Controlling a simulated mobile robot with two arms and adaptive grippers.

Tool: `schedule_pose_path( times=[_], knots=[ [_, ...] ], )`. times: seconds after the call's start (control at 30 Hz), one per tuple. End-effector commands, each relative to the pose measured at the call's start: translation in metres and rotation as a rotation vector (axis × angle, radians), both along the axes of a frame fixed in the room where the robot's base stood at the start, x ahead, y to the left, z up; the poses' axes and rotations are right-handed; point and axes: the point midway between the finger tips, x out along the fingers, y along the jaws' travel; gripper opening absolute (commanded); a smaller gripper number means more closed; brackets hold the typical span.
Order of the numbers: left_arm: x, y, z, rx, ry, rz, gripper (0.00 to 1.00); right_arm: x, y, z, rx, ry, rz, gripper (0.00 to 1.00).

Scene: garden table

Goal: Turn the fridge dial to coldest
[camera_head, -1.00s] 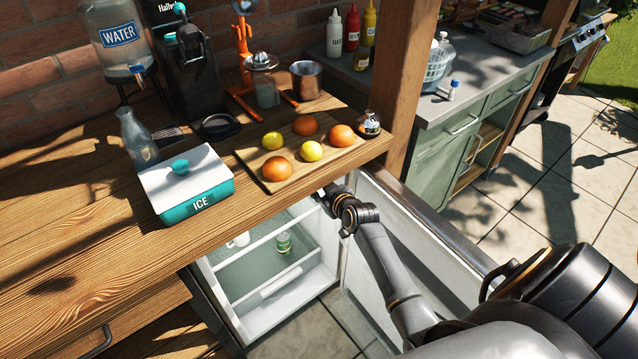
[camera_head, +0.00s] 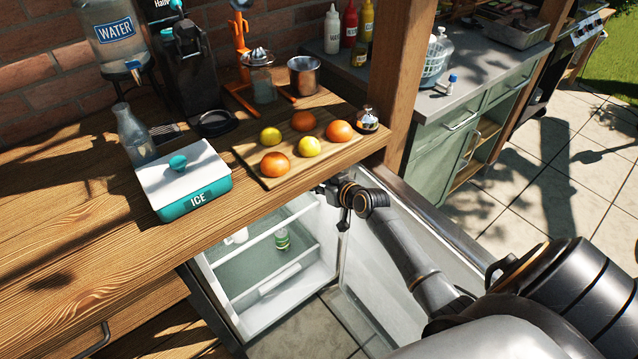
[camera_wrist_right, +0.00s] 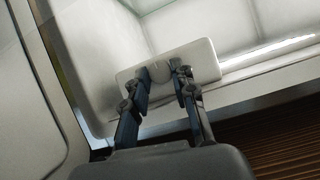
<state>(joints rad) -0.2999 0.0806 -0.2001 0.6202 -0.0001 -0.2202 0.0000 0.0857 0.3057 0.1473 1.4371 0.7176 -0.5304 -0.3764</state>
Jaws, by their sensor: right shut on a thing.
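The fridge (camera_head: 270,310) stands open under the wooden counter in the head view, with its door (camera_head: 440,228) swung out to the right. In the right wrist view, a small round pale dial (camera_wrist_right: 159,71) sits on a white rectangular plate (camera_wrist_right: 205,62) on the fridge's inner wall. My right gripper (camera_wrist_right: 167,82) is shut on the dial, with one finger on each side of it. In the head view, my right arm reaches in under the counter edge, and the fingertips and dial are hidden there. My left gripper is not in view.
The wooden counter (camera_head: 75,240) overhangs the fridge. On it are an ice box (camera_head: 183,180) and a board (camera_head: 252,157) with oranges and lemons. A wooden post (camera_head: 402,90) rises beside my right arm.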

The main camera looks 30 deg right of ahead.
Motion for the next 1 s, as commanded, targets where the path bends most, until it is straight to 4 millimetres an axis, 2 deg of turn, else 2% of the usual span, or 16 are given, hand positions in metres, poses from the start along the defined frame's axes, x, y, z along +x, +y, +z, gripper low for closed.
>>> schedule_pose_path(
  times=[0.1,0.13,0.17,0.57,0.77,1.0],
  knots=[
    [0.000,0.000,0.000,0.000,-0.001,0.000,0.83,0.001,0.000,0.001,-0.001,-0.003,-0.001,0.00],
    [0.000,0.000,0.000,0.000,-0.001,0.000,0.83,0.001,0.000,0.001,-0.001,-0.003,-0.001,0.30],
    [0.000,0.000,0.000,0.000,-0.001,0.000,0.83,0.001,0.000,0.001,-0.001,-0.003,-0.001,0.36],
    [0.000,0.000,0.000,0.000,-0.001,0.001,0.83,-0.004,-0.001,0.002,-0.001,0.000,0.000,0.36],
    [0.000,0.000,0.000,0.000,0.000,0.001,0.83,-0.030,-0.002,0.015,-0.006,-0.001,0.002,0.36],
    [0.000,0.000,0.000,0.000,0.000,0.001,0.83,-0.075,-0.005,0.038,-0.005,0.000,0.001,0.36]
  ],
)
